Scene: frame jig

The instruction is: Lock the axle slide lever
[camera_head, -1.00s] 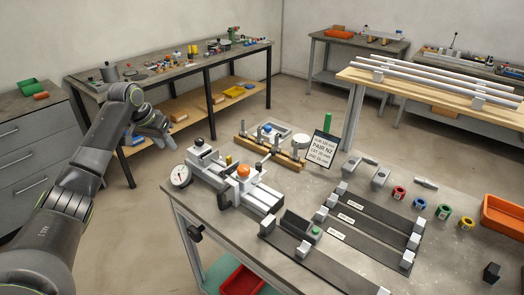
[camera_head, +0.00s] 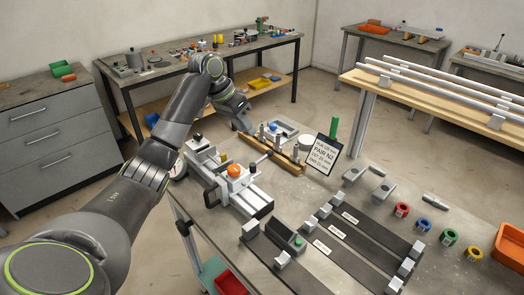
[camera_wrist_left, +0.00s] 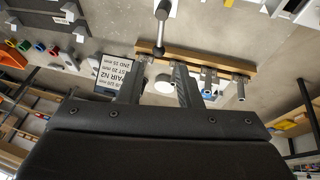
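The grey and white frame jig (camera_head: 228,182) stands on the near bench, with an orange knob (camera_head: 234,170) on top and a black knob (camera_head: 197,137) at its far end. A thin metal lever rod (camera_head: 259,161) reaches from its right side toward the wooden rack; it also shows in the left wrist view (camera_wrist_left: 160,34) with a round end. I cannot tell surely that this is the axle slide lever. My left gripper (camera_head: 246,128) is above the bench behind the jig, near the rack. In the left wrist view its fingers (camera_wrist_left: 157,88) are apart and empty. My right gripper is out of view.
The wooden rack (camera_head: 284,157) with upright metal pegs lies just beyond the jig. A sign card (camera_head: 324,155) stands at its right end. Black rails (camera_head: 347,244) with grey blocks fill the front right; coloured rings (camera_head: 448,237) and an orange bin (camera_head: 509,246) lie farther right.

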